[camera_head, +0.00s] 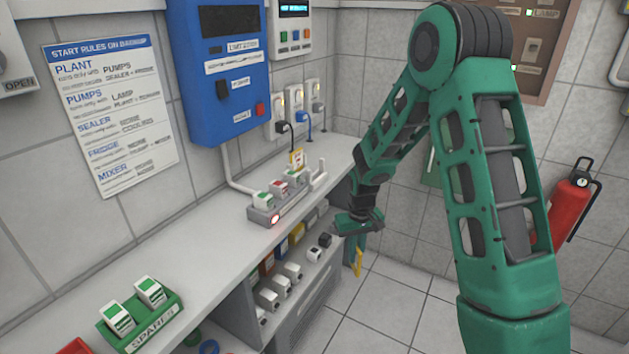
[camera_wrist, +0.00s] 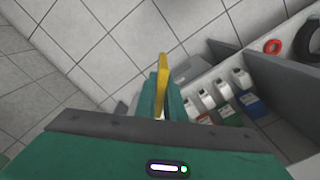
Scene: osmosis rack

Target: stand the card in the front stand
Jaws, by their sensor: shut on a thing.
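My gripper (camera_head: 357,243) hangs past the front edge of the counter, above the floor. It is shut on a thin yellow card (camera_head: 358,262), which points downward. In the wrist view the card (camera_wrist: 163,78) shows edge-on between the green fingers (camera_wrist: 150,97), so its face is hidden. A second small yellow-edged card (camera_head: 297,160) with red print stands upright on the counter, behind the grey block. I cannot tell for sure which piece is the front stand.
The counter (camera_head: 212,240) carries a grey block (camera_head: 264,217) with several switches and a red light, and a green spare tray (camera_head: 143,325). Open shelves below hold several small white-topped blocks (camera_head: 292,270). A red extinguisher (camera_head: 570,205) hangs at right. The counter's middle is clear.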

